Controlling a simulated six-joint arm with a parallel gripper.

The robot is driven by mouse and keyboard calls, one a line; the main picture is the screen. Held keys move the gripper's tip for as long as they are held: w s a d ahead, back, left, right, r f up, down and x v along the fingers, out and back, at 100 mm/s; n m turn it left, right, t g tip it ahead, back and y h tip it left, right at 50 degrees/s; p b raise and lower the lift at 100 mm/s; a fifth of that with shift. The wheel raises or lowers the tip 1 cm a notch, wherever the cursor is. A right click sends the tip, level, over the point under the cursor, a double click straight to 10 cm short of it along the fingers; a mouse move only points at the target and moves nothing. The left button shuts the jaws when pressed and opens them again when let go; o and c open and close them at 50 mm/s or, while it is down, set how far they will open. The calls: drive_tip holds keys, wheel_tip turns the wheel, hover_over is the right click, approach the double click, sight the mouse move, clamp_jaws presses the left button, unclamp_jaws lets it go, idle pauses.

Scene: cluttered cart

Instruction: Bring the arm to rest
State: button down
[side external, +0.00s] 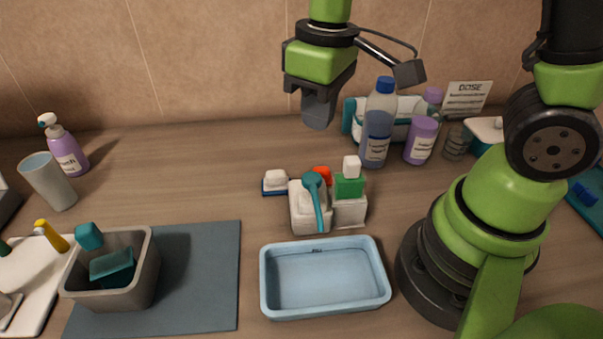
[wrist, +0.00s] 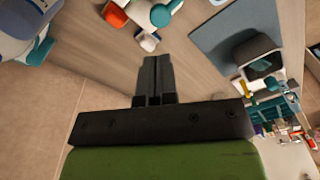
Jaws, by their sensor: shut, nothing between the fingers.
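My gripper (side external: 319,112) hangs above the back of the wooden cart top, near the tiled wall, pointing down. Its fingers are together and hold nothing. The gripper is apart from every object, up and to the left of a clear bottle with a blue cap (side external: 377,125).
A blue tray (side external: 268,290) is empty at the front middle. Behind it stand a white caddy (side external: 308,215) and a green-topped bottle (side external: 349,190). A grey bin (side external: 146,270) sits on a dark mat (side external: 205,275). Purple bottles (side external: 421,140) stand at right.

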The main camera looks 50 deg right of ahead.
drive_tip(key=s+d+r+m+t+y, duration=0.1)
drive_tip(key=s+d+r+m+t, duration=0.1)
drive_tip(key=s+r+m+t, duration=0.4)
drive_tip(key=s+r, duration=0.3)
drive_tip(key=r, duration=0.1)
drive_tip(key=shift+s+r+y, duration=0.15)
drive_tip(key=shift+r+y, duration=0.15)
drive_tip(key=shift+r, duration=0.1)
idle(1.3)
drive_tip(key=n+g+h, duration=0.2)
drive_tip(key=n+g, duration=0.5)
hover_over(312, 177)
wheel_tip(312, 177, down, 12)
drive_tip(key=shift+f, duration=2.9)
